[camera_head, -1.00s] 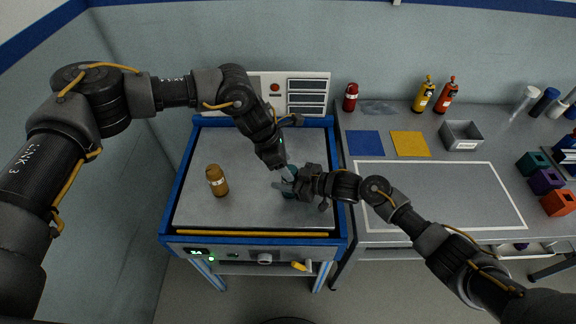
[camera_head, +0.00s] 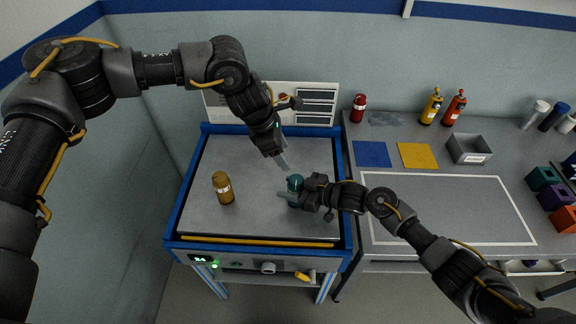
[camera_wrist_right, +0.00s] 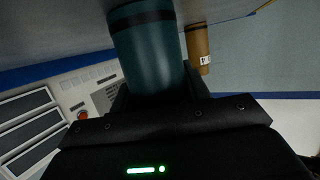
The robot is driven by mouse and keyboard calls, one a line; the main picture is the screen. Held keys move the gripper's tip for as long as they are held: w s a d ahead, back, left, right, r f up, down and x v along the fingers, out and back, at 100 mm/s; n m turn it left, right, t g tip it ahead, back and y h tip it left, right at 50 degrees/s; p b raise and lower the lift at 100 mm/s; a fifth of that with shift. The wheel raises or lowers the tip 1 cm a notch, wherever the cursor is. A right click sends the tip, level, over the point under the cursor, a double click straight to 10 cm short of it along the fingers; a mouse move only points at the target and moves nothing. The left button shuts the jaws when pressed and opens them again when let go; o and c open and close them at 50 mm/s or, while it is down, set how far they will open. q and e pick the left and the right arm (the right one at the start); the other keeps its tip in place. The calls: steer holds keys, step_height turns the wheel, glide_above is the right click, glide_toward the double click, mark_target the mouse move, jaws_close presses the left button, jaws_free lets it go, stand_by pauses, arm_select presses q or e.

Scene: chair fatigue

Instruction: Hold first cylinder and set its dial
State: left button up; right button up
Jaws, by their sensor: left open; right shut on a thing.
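A teal cylinder (camera_head: 294,188) stands on the blue-framed bench top. My right gripper (camera_head: 298,197) is shut on it from the right; in the right wrist view the teal cylinder (camera_wrist_right: 150,55) sits between the jaws. My left gripper (camera_head: 283,162) is open and empty, just above and behind the teal cylinder, apart from it. A brown-orange cylinder (camera_head: 222,187) with a white label stands to the left on the same top. It also shows behind in the right wrist view (camera_wrist_right: 198,48). The dial on the teal cylinder cannot be made out.
The bench top (camera_head: 245,160) is otherwise clear. A control panel (camera_head: 315,100) stands behind it. On the right table are a red cylinder (camera_head: 358,107), yellow (camera_head: 431,106) and red (camera_head: 454,107) bottles, blue (camera_head: 371,154) and yellow (camera_head: 417,156) squares, and a grey tray (camera_head: 469,149).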

mark_target(296, 179)
arm_select(q)
steer(key=d+f+m, duration=0.1)
steer(key=f, duration=0.2)
steer(key=d+f+m+g, duration=0.1)
steer(key=f+m, duration=0.1)
steer(key=f, duration=0.1)
steer(key=d+f+m+g, duration=0.1)
steer(key=f, duration=0.2)
steer(key=shift+s+d, duration=0.15)
steer(key=shift+s, duration=0.2)
stand_by(0.3)
steer(key=shift+c, duration=0.2)
